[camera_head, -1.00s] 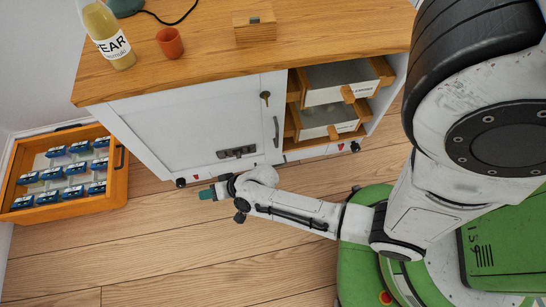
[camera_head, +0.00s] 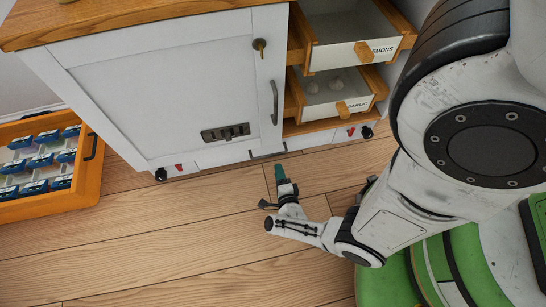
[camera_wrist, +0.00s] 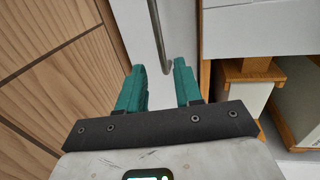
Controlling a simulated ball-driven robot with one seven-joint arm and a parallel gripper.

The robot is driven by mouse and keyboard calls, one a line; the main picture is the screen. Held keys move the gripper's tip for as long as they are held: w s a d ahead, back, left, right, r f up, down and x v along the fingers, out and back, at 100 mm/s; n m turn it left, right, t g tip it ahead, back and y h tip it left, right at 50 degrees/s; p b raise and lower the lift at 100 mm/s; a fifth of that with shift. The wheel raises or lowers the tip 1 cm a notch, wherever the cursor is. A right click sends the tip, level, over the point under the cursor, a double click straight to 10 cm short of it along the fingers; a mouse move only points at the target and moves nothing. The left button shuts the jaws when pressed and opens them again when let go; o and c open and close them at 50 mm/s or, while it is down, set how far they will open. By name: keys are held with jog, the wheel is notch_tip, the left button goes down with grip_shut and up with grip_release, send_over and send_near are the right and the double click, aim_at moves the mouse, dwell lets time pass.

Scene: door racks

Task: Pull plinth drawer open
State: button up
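The plinth drawer (camera_head: 232,157) is the low white strip along the foot of the white cabinet. Its dark bar handle (camera_head: 268,155) lies level near the floor, below the door's lower right corner. In the head view, my gripper (camera_head: 281,172) is low over the floor, just in front of this handle, with its teal fingers towards the cabinet. In the wrist view, my gripper (camera_wrist: 159,66) has its two teal fingers apart with nothing held between them. The grey handle bar (camera_wrist: 157,30) shows beyond the fingertips, its near end in line with the gap. No contact shows.
The cabinet door (camera_head: 165,85) is shut, with a key and an upright handle (camera_head: 274,102). Right of it, the lemons drawer (camera_head: 350,52) and garlic drawer (camera_head: 336,109) jut out above. An orange-framed tray (camera_head: 88,178) sticks out at left. The wooden floor (camera_head: 170,250) is clear.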

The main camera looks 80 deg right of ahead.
aim_at(273, 155)
jog(key=b+x, duration=0.3)
jog(key=x, duration=0.5)
jog(key=shift+w+d+f, duration=0.1)
jog(key=shift+w+d, duration=0.15)
jog(key=shift+w+d+b, duration=0.2)
jog(key=shift+d+b, duration=0.2)
jog(key=shift+d, duration=0.2)
jog(key=shift+c, duration=0.2)
grip_shut()
